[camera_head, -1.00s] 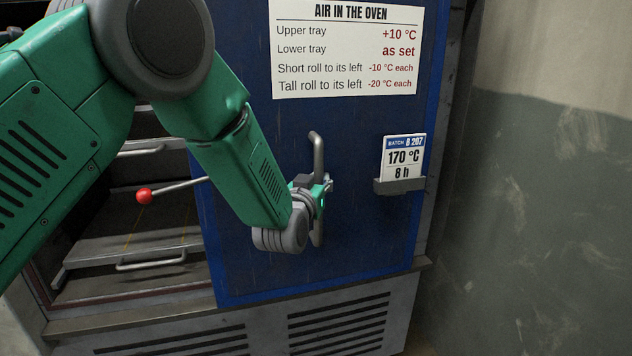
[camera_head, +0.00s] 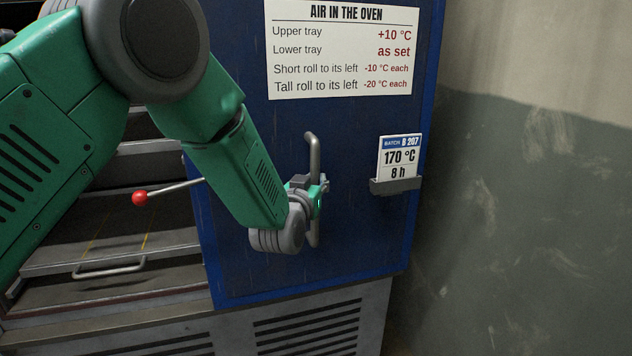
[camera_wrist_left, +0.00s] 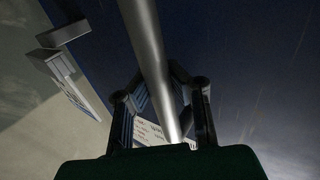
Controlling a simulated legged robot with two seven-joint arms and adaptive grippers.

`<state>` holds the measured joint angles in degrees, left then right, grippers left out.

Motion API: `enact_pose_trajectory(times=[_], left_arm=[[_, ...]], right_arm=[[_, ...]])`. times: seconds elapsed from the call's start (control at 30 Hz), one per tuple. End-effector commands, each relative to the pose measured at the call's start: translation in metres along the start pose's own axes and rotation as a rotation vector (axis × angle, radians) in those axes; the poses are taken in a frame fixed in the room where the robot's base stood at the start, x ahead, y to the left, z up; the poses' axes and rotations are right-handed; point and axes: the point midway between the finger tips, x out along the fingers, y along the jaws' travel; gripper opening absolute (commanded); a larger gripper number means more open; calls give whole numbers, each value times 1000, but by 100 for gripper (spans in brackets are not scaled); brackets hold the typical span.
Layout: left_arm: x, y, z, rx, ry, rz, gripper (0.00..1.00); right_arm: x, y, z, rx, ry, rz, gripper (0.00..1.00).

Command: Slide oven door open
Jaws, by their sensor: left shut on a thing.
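The blue oven door (camera_head: 350,240) stands partly open, slid to the right. Its left part of the oven shows uncovered. A grey vertical bar handle (camera_head: 314,150) is on the door. My left gripper (camera_head: 316,193) is shut around the middle of this handle. In the left wrist view the handle (camera_wrist_left: 145,40) runs down between the two dark fingers of my left gripper (camera_wrist_left: 168,105). The fingertips are partly hidden in shadow and behind the bar. My right gripper is not in view.
Inside the opening are trays with a wire handle (camera_head: 108,270). A lever with a red ball knob (camera_head: 139,198) sticks out left of the door. A sign (camera_head: 340,50) and a batch card (camera_head: 399,157) in a holder are on the door. A wall (camera_head: 510,200) stands close on the right.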

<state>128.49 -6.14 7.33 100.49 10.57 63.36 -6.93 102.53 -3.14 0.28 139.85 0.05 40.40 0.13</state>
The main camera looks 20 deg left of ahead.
Motion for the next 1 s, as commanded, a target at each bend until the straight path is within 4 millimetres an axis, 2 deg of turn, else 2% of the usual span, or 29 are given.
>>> enact_pose_trajectory(times=[0.03,0.23,0.3,0.33,0.73,0.87,1.0], left_arm=[[-3,4,10,-2,-22,7,0],[-3,5,10,-1,-22,7,0],[-3,5,10,-1,-22,7,31],[-2,4,9,-1,-21,6,39],[-6,0,4,-2,-8,-1,39],[-24,0,3,-1,-9,0,39],[-55,2,4,0,-12,1,39]], right_arm=[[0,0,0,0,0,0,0],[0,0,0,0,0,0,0],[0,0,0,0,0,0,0],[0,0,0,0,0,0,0],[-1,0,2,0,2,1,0],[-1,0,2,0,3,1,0],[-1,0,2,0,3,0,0]])
